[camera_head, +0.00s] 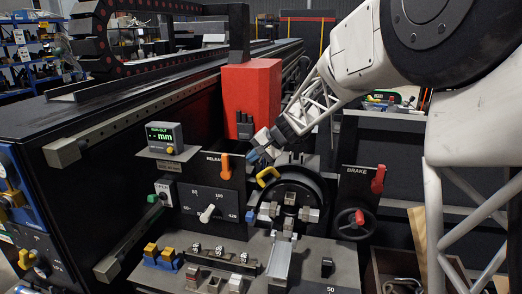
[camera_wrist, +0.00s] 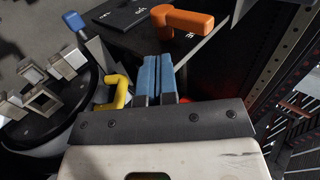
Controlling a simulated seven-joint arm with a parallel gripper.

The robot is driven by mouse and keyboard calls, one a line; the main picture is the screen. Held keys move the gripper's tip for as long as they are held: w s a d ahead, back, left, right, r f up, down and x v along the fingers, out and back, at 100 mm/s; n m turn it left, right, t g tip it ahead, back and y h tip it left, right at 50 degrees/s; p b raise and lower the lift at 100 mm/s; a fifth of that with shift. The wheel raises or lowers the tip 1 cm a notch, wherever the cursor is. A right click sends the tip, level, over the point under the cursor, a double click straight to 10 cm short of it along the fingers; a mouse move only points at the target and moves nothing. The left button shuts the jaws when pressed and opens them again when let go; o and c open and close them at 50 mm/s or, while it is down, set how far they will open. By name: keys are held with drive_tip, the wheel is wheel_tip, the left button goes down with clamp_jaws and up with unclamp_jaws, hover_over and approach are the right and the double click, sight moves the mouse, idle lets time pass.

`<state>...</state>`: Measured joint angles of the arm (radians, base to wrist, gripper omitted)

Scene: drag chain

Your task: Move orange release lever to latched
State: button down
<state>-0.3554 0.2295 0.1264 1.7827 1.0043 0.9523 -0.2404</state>
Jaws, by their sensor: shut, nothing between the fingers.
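The orange release lever (camera_head: 225,167) stands at the upper right of a dark panel lettered "RELEA…" in the head view. In the wrist view the lever (camera_wrist: 183,18) lies across the top, its rounded handle pointing right. My gripper (camera_head: 254,157) is just right of the lever in the head view, apart from it. In the wrist view my gripper's blue fingers (camera_wrist: 157,72) are shut together with nothing between them, below the lever. The rest of the panel's lettering is hidden. I cannot tell which lever position is marked latched.
A yellow hook-shaped handle (camera_head: 267,176) is close below my gripper, beside a round black wheel (camera_head: 290,190). A red block (camera_head: 252,92) stands behind. A white knob (camera_head: 207,213) and red brake lever (camera_head: 378,179) are on nearby panels.

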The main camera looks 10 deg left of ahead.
sight(228, 164)
drive_tip(key=shift+a+f, duration=0.35)
drive_tip(key=shift+a, duration=0.7)
drive_tip(key=shift+a+f, duration=0.35)
drive_tip(key=shift+a, duration=0.7)
drive_tip(key=shift+a+f, duration=0.35)
drive_tip(key=shift+a, duration=0.7)
